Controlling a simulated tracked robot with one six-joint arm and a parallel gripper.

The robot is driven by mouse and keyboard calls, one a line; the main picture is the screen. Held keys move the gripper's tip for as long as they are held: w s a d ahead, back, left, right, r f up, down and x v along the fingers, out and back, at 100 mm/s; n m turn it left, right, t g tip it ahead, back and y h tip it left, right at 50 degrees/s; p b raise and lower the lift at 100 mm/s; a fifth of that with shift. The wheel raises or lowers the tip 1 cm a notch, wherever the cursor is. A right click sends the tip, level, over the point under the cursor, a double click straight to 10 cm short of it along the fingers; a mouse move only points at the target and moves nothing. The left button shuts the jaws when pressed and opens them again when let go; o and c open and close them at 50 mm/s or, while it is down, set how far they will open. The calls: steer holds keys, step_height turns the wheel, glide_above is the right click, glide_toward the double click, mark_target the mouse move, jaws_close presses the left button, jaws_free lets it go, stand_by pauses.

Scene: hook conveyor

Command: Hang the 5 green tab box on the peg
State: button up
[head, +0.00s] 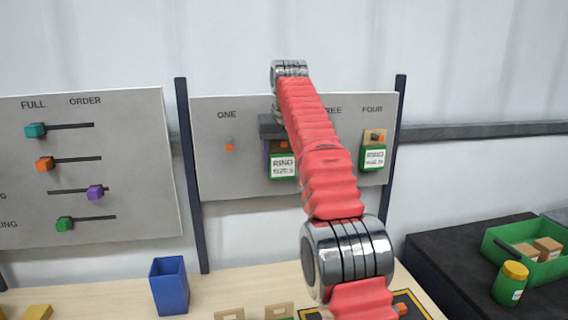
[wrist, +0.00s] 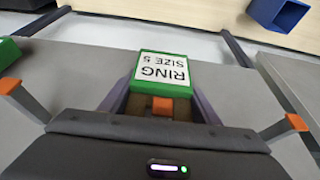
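The green box with a brown tab reads "RING SIZE 5" in the wrist view (wrist: 160,70), upside down there; it also shows in the head view (head: 283,167) low on the grey peg board (head: 250,185). My gripper (wrist: 160,92) is at the board between ONE and FOUR, its fingers on both sides of the brown tab, seemingly closed on it. An orange peg end (wrist: 163,105) shows at the middle of the tab. How far the tab sits on the peg is unclear. The peg under ONE (head: 229,147) is bare.
Another green box (head: 373,158) hangs under FOUR. My arm hides the area around THREE. A slider board (head: 85,180) stands left. A blue bin (head: 169,287) and tabbed pieces (head: 279,311) are on the table. A yellow-lidded jar (head: 510,284) and green crate (head: 540,266) stand right.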

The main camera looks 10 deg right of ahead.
mark_target(283, 145)
steer(key=shift+o, duration=0.5)
steer(key=shift+v, duration=0.85)
steer(key=shift+s+r, duration=0.4)
steer(key=shift+r, duration=0.2)
steer(key=shift+s, duration=0.1)
steer(key=shift+s, duration=0.1)
steer(key=s, duration=1.1)
steer(key=shift+s, duration=0.2)
steer(key=shift+w, duration=0.1)
